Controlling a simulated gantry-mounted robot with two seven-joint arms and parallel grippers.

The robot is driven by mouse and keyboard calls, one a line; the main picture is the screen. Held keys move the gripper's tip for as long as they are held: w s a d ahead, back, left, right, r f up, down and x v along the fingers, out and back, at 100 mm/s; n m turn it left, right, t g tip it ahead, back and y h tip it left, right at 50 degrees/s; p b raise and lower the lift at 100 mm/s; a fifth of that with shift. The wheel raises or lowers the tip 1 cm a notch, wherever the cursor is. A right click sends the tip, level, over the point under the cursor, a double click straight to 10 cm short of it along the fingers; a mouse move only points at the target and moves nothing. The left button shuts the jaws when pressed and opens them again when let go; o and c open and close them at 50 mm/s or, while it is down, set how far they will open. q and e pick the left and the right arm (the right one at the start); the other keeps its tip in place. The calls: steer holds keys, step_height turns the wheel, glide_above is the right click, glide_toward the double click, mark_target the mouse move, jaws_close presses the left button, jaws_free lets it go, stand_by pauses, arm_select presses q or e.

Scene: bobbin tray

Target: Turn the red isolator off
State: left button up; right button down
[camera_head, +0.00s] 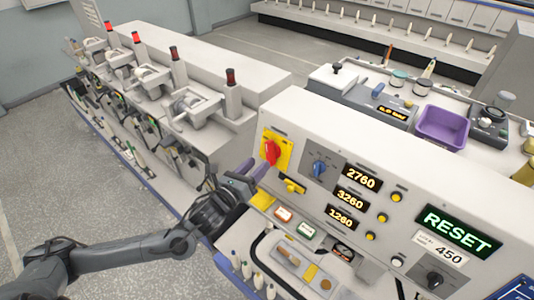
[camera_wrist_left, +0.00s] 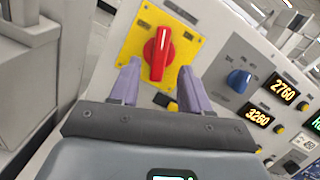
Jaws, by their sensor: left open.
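The red isolator (camera_head: 271,151) is a red rotary handle on a yellow plate (camera_head: 285,148) at the left end of the sloped control panel. In the left wrist view the red handle (camera_wrist_left: 158,53) stands nearly upright, tilted slightly right at its top. My left gripper (camera_head: 250,172) is just below and left of it in the head view. In the left wrist view its two purple fingers (camera_wrist_left: 160,82) are spread and empty, below and to either side of the handle's lower end. I cannot see contact with the handle. My right gripper is not in view.
A blue knob (camera_head: 319,168) and lit displays (camera_head: 351,198) sit right of the isolator. A purple bin (camera_head: 442,128) stands on the bench behind. Winding machines (camera_head: 190,98) stand at the left.

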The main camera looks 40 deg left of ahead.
mark_target(268, 155)
arm_select(q)
steer(key=shift+w+a+p, duration=0.15)
steer(key=shift+w+p, duration=0.15)
steer(key=shift+w, duration=1.25)
steer(key=shift+w+a+p, duration=0.1)
steer(key=shift+w+p, duration=0.15)
steer(key=shift+w, duration=1.25)
jaws_close()
